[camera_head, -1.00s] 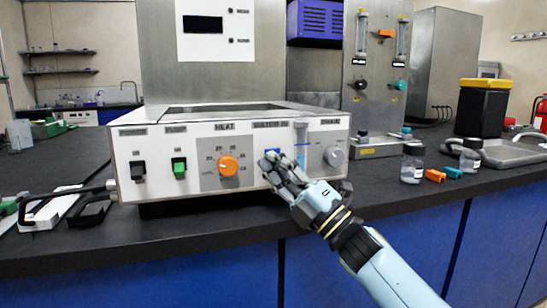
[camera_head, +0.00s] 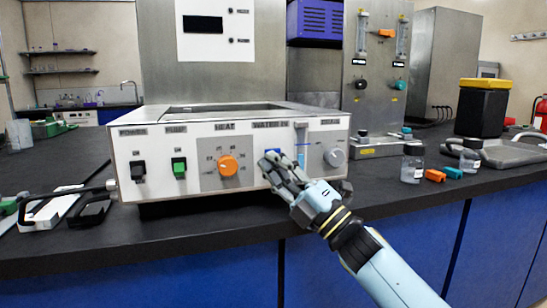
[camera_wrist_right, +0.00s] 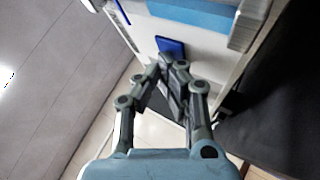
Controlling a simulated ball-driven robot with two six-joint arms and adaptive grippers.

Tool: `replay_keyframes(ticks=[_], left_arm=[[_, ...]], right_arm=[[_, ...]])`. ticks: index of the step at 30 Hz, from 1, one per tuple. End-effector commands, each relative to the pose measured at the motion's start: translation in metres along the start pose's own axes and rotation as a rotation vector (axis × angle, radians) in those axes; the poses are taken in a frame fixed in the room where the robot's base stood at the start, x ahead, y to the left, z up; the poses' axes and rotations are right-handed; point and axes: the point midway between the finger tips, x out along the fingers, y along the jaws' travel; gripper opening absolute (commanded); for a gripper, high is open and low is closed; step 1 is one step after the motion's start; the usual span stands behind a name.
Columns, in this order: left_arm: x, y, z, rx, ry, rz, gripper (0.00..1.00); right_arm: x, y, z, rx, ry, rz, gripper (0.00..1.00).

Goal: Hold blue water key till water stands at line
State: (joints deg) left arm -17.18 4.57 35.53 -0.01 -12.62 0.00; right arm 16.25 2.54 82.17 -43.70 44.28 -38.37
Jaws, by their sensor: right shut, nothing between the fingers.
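The blue water key (camera_head: 273,152) is on the white front panel of the bath unit, below the WATER IN label. It also shows in the right wrist view (camera_wrist_right: 171,46). My right gripper (camera_head: 268,164) is shut and empty, with its fingertips at the key's lower edge. In the right wrist view its fingertips (camera_wrist_right: 171,64) meet or nearly meet the key; I cannot tell if they press it. The sight window (camera_head: 301,150) right of the key shows a pale blue column. Its line is too small to read. My left gripper is not in view.
The panel also has a black switch (camera_head: 138,171), a green switch (camera_head: 179,168), an orange heat knob (camera_head: 228,166) and a grey drain knob (camera_head: 334,157). Jars (camera_head: 412,163) and orange and teal blocks (camera_head: 435,175) stand on the dark bench to the right.

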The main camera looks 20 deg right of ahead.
Motion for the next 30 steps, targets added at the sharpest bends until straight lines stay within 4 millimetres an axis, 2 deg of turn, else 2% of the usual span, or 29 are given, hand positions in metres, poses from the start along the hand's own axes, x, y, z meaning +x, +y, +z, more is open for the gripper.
replay_keyframes(ticks=[24, 30], left_arm=[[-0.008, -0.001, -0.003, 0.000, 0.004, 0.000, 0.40], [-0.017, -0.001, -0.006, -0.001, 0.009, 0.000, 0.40]], right_arm=[[-0.012, 0.009, -0.009, 0.000, 0.000, 0.000, 0.00], [-0.022, 0.018, -0.017, 0.000, 0.000, 0.000, 0.00]])
